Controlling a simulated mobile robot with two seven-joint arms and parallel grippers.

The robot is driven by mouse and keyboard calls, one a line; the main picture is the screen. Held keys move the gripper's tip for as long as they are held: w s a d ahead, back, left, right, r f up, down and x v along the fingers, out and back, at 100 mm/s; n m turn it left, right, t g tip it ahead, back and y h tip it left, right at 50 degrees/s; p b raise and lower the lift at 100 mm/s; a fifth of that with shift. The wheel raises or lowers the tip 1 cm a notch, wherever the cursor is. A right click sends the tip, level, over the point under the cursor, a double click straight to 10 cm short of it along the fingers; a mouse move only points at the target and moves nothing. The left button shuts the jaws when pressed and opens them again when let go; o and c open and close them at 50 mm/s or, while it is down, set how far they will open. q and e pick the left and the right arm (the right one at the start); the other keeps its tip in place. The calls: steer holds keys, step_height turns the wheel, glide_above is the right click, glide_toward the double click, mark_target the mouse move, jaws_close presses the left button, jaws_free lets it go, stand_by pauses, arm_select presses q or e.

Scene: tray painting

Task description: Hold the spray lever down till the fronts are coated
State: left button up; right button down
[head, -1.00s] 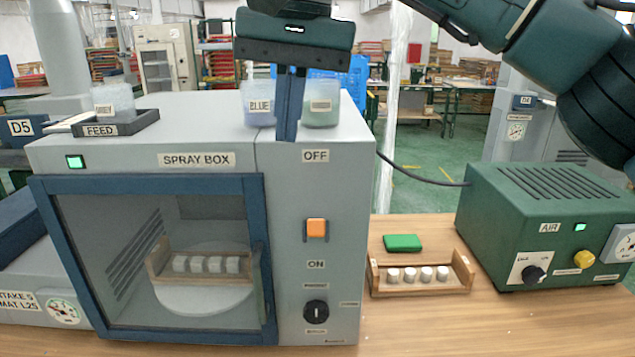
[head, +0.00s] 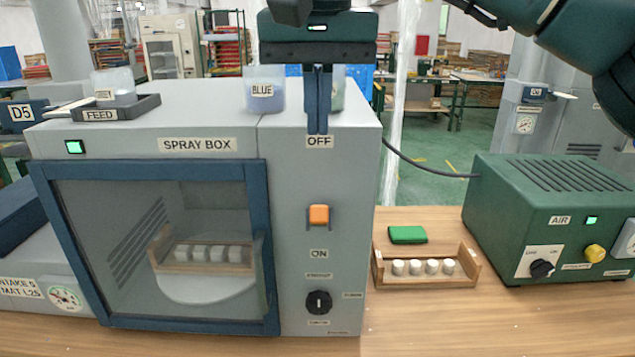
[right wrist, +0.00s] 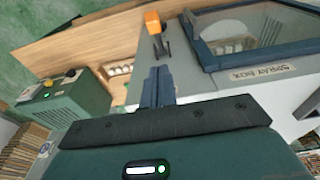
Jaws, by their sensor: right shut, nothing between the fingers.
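The grey spray box (head: 200,117) stands on the bench, its blue-framed glass door closed. Its orange lever (head: 319,215) sits between the OFF and ON labels; it also shows in the right wrist view (right wrist: 153,24). Behind the glass, a wooden tray (head: 163,245) holding several pale blocks (head: 201,253) rests on a round white turntable (head: 205,291). The blocks' fronts look whitish grey. My right gripper (head: 318,130) is shut and empty, pointing down at the OFF label, above the lever and apart from it. The right wrist view shows its closed fingers (right wrist: 158,72). My left gripper is out of view.
A second wooden tray (head: 425,282) with several white pieces and a green pad (head: 407,234) lie right of the box. A green air unit (head: 545,225) stands farther right, its light green. The BLUE cup (head: 262,92) and feed tray (head: 103,113) sit on the box top.

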mark_target(319, 217)
steer(key=f, duration=0.4)
steer(key=shift+w, duration=0.25)
steer(key=s+f, duration=0.1)
steer(key=f, duration=0.1)
steer(key=shift+s+f, duration=0.35)
steer(key=shift+s+f+b, duration=0.3)
steer(key=shift+f, duration=0.15)
